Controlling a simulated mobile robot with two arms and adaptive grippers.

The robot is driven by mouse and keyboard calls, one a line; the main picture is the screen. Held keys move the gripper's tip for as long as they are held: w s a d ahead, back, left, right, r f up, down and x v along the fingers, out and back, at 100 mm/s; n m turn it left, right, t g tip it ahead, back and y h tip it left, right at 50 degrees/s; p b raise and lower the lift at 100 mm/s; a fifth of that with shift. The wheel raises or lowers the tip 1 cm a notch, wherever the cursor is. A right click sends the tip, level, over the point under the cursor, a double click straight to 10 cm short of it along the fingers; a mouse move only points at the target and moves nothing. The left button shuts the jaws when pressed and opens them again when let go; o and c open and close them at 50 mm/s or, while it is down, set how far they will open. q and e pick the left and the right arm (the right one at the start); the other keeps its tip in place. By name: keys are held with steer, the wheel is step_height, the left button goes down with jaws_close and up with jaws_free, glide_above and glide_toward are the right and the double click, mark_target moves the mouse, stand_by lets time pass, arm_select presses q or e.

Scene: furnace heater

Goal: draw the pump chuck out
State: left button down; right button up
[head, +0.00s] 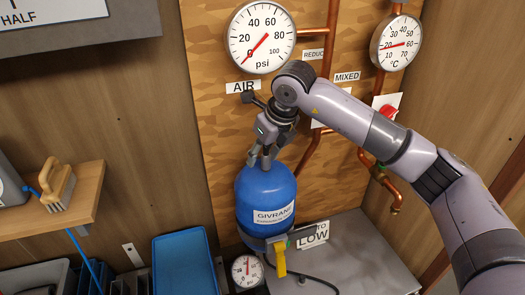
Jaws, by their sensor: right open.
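The blue tank (266,196), labelled GIVRANT, hangs against the wooden board. A piece with a yellow lever (280,261) and a grey body sits at the tank's underside; it looks like the pump chuck. How far it sits on the tank's fitting is hidden. My right gripper (259,161) points down at the top of the tank, well above the yellow lever. Its fingers are apart with nothing seen between them; I cannot tell whether they touch the tank. My left gripper is out of view.
A small gauge (247,271) stands left of the yellow lever. Above are a psi gauge (262,37) and a temperature gauge (396,43) on copper pipes. A blue tray (184,262) and a shelf with a brush (57,185) are left. The grey surface (365,262) has clear room at right.

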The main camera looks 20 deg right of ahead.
steer(key=shift+a, duration=0.1)
steer(key=shift+c, duration=0.5)
jaws_close()
stand_by(0.3)
